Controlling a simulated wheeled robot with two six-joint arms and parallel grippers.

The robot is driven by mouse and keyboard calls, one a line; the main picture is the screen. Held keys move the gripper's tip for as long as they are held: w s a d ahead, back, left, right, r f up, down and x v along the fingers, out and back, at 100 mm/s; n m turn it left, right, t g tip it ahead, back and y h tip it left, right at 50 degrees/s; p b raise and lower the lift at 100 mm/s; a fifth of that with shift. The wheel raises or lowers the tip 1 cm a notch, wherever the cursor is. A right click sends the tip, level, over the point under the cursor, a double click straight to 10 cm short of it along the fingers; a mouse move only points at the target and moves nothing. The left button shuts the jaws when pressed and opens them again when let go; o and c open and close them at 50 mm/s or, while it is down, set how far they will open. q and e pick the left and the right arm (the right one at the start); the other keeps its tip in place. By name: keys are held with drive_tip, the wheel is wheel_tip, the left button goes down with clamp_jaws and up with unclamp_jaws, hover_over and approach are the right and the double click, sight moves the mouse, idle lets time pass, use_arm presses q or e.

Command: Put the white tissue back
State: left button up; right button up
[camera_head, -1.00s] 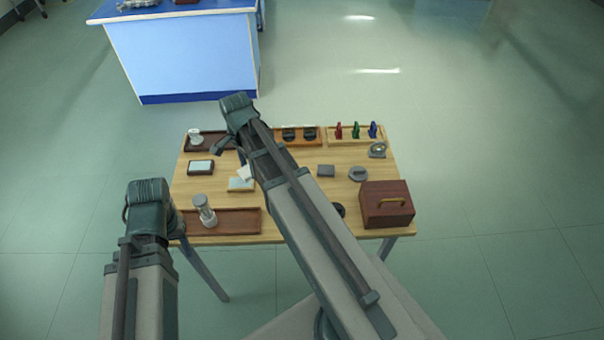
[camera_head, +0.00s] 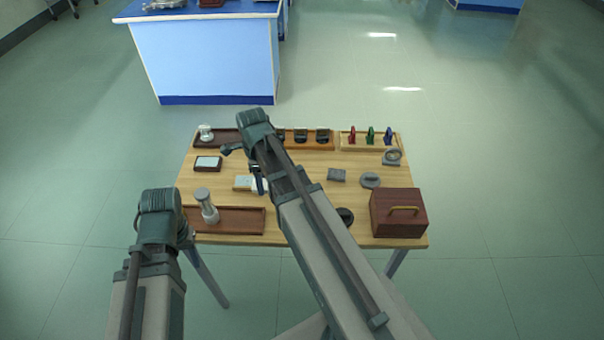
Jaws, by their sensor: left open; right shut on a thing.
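The white tissue (camera_head: 261,184) shows as a small white patch at the right end of a small wooden tray (camera_head: 240,188), left of the table's middle. My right gripper (camera_head: 259,186) is shut on the tissue, low over or at the tray; its arm hides part of this area, and I cannot tell whether the tissue touches the tray. The tray also bears a pale, light-blue patch. My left gripper (camera_head: 187,239) is open at the table's near left corner, mostly hidden behind its own arm, away from the tissue.
A brown tray with a glass-and-metal cylinder (camera_head: 205,204) lies near left. A dark-framed white pad (camera_head: 207,163) lies behind it. A red-brown box (camera_head: 398,213) stands near right. Grey parts (camera_head: 337,175) lie mid-right. Racks with coloured pieces (camera_head: 370,135) line the back.

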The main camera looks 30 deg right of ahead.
drive_tip(key=w+d, duration=0.1)
drive_tip(key=d, duration=0.4)
drive_tip(key=d+f+b, duration=0.1)
drive_tip(key=d, duration=0.3)
drive_tip(key=w+d, duration=0.1)
drive_tip(key=d, duration=0.4)
drive_tip(key=shift+w+d+f, duration=0.25)
drive_tip(key=shift+w+d, duration=0.1)
drive_tip(key=f+b, duration=0.3)
drive_tip(key=b, duration=0.1)
drive_tip(key=shift+d+f, duration=0.25)
drive_tip(key=shift+d, duration=0.05)
drive_tip(key=shift+f, duration=0.2)
drive_tip(key=o, duration=1.2)
drive_tip(key=shift+r, duration=0.2)
wheel_tip(320, 180, up, 12)
drive_tip(key=p, duration=1.2)
